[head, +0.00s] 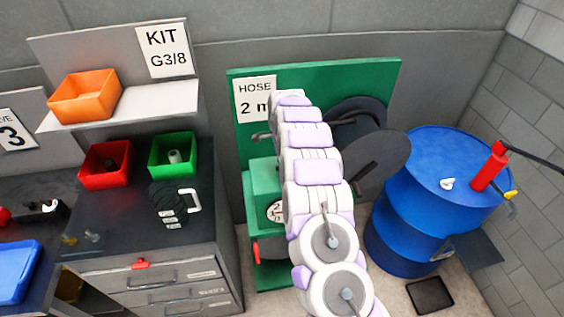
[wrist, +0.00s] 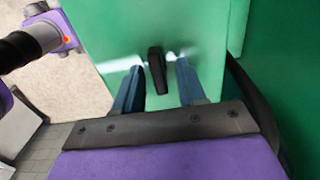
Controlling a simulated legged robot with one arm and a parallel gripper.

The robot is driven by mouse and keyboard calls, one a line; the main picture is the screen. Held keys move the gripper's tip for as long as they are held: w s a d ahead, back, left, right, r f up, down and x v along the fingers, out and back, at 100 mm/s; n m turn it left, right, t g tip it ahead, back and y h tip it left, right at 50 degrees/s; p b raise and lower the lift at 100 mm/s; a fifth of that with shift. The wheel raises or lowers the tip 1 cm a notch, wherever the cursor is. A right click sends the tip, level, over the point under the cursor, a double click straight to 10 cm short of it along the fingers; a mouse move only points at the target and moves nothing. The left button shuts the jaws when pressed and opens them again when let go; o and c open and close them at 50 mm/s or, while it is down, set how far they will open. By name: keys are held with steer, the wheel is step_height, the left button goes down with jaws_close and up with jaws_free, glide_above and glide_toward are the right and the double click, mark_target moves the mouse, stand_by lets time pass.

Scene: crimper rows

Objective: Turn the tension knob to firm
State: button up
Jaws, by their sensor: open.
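A black knob (wrist: 156,70) with a long narrow grip stands on a green panel (wrist: 215,35) in the wrist view. Its grip points nearly straight up and down in that picture. My gripper (wrist: 160,64) is open, with one blue finger on each side of the knob. A gap shows on both sides, and the fingers do not appear to touch it. No setting marks are readable around the knob. In the head view, my arm covers the middle of the green hose stand (head: 390,75), and my gripper and the knob are hidden there.
A round dial (head: 275,211) and a red lever (head: 257,252) sit low on the stand. A dark hose reel (head: 385,160) is right of my arm, beside a blue drum (head: 410,215). A grey cabinet (head: 150,255) with bins stands left.

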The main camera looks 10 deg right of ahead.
steer(key=shift+r, duration=0.1)
step_height(320, 180, up, 17)
stand_by(0.5)
stand_by(0.3)
